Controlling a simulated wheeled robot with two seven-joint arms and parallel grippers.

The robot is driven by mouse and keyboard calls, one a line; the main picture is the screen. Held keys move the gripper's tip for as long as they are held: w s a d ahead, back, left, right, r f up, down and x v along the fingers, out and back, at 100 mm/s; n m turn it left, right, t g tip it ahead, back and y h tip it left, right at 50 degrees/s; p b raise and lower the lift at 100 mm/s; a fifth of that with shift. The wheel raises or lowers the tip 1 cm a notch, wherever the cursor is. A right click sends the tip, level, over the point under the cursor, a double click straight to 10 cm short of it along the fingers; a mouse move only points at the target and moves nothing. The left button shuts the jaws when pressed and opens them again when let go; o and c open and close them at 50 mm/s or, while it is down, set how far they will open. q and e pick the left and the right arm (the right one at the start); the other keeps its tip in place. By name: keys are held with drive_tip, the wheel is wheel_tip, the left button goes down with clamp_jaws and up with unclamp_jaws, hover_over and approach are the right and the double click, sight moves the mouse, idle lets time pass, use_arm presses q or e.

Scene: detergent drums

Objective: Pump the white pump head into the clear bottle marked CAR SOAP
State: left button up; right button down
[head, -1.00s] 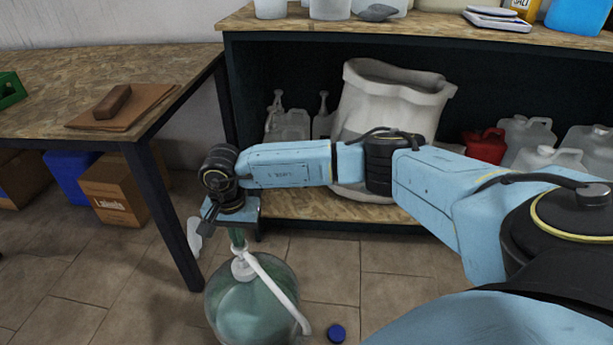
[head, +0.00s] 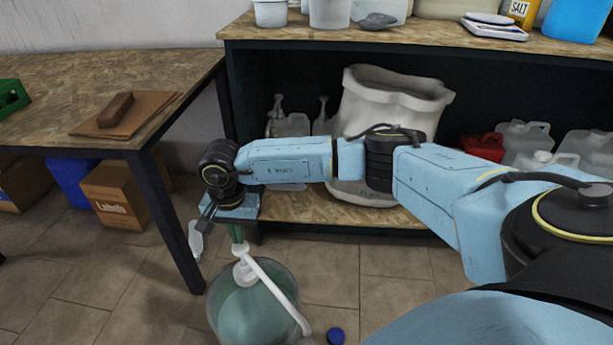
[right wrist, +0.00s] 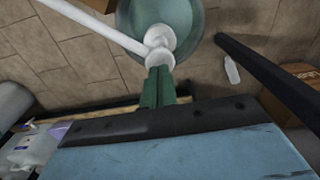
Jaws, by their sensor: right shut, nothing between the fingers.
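A large round drum (head: 250,312) with pale green liquid stands on the floor at the bottom of the head view. Its white pump head (head: 241,249) has a long spout (head: 276,283) slanting down to the right. My right gripper (head: 237,238) is shut and empty, its green fingers pointing down at the top of the pump head. In the right wrist view the fingertips (right wrist: 158,72) meet or nearly meet the pump head (right wrist: 160,40); contact is unclear. A clear shape at the spout's end is cut by the lower edge; no CAR SOAP marking is readable. My left gripper is out of view.
A blue cap (head: 336,335) lies on the floor right of the drum. A table (head: 60,110) stands left, its leg near the drum. A shelf (head: 290,210) behind holds jugs and a white sack (head: 385,110). A small white bottle (head: 195,240) is beside the table leg.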

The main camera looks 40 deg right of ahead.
sight(241, 249)
drive_tip(key=shift+f+b, duration=2.05)
drive_tip(key=shift+f, duration=0.8)
drive_tip(key=shift+r, duration=0.15)
drive_tip(key=shift+r+p, duration=2.15)
drive_tip(key=shift+r, duration=0.65)
drive_tip(key=shift+f, duration=0.1)
drive_tip(key=shift+f+b, duration=2.3)
drive_tip(key=shift+f, duration=0.65)
drive_tip(key=shift+r, duration=0.25)
